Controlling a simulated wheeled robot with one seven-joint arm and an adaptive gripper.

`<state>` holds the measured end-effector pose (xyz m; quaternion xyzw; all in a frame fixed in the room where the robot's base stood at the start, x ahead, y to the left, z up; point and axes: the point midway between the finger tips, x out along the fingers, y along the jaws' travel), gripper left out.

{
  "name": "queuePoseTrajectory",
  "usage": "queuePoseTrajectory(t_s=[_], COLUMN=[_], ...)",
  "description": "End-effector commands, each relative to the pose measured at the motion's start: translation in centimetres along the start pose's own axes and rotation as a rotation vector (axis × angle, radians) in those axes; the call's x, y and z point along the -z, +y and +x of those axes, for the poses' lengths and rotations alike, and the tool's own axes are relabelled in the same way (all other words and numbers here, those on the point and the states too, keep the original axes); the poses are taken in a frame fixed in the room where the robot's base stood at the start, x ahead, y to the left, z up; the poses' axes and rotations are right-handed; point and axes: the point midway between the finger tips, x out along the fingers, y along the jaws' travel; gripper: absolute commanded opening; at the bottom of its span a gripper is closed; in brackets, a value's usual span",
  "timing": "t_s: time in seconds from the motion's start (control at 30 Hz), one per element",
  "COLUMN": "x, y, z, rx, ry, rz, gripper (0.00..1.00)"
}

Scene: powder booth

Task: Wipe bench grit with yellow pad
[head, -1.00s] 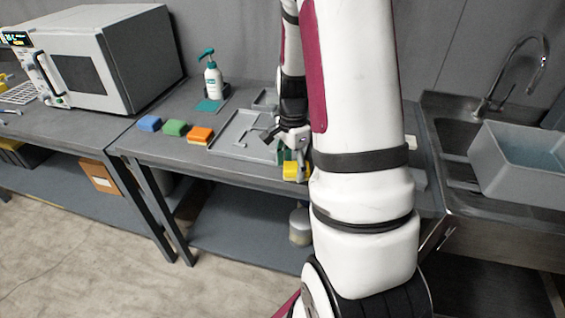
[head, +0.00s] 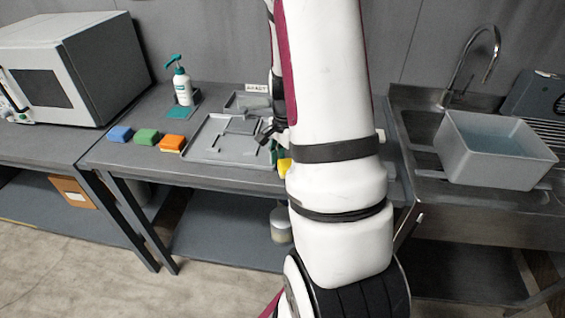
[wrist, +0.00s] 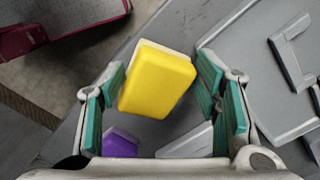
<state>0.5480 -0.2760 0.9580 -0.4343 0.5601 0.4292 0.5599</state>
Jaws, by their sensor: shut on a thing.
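The yellow pad (wrist: 158,80) is between the teal-lined fingers of my gripper (wrist: 162,72) in the wrist view, and the gripper is shut on it. A paler layer shows along its far edge. In the head view only a small part of the yellow pad (head: 284,166) shows near the front edge of the bench (head: 215,174); my arm hides most of it and of the gripper. I cannot tell whether the pad touches the bench. No grit can be made out.
A grey tray (head: 190,150) lies on the bench. Blue (head: 120,134), green (head: 147,136) and orange (head: 172,142) pads sit left of it, with a pump bottle (head: 182,85) behind. A purple pad (wrist: 120,142) shows in the wrist view. A grey bin (head: 495,160) sits at the sink.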

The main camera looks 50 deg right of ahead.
Motion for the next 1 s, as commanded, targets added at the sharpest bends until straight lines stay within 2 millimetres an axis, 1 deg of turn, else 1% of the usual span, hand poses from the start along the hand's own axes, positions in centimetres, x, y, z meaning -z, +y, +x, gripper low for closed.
queuePoseTrajectory(t_s=[0.17, 0.27, 0.8, 1.0], x=[-0.2, -0.2, -0.3, -0.3], y=[0.1, 0.1, 0.2, 0.1], z=[0.1, -0.3, -5.2, -6.0], rx=[-0.003, -0.003, -0.004, -0.005], ry=[-0.003, -0.003, -0.004, -0.005], rz=[-0.001, -0.002, -0.004, -0.002], gripper=[0.12, 0.12, 0.12, 0.12])
